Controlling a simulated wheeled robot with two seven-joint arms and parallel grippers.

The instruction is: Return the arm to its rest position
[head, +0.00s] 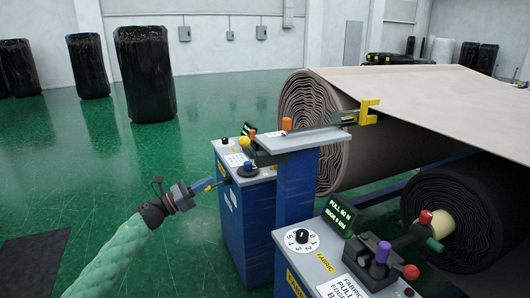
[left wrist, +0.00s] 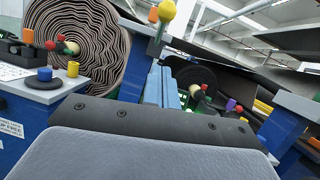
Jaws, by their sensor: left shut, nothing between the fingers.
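My left arm, in a green sleeve, comes in from the lower left of the head view. My left gripper (head: 217,183) is shut and empty, pointing right, close to the left side of the blue machine stand (head: 247,225). I cannot tell whether its tip touches the stand. In the left wrist view the grey gripper body fills the bottom, and light blue fingers (left wrist: 168,90) show beyond it. My right gripper is not in view.
A large beige fabric roll (head: 315,120) and a black roll (head: 455,215) lie at the right. A control console (head: 325,240) with knobs stands in front. Black wrapped rolls (head: 145,75) stand at the back left. Green floor at the left is open.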

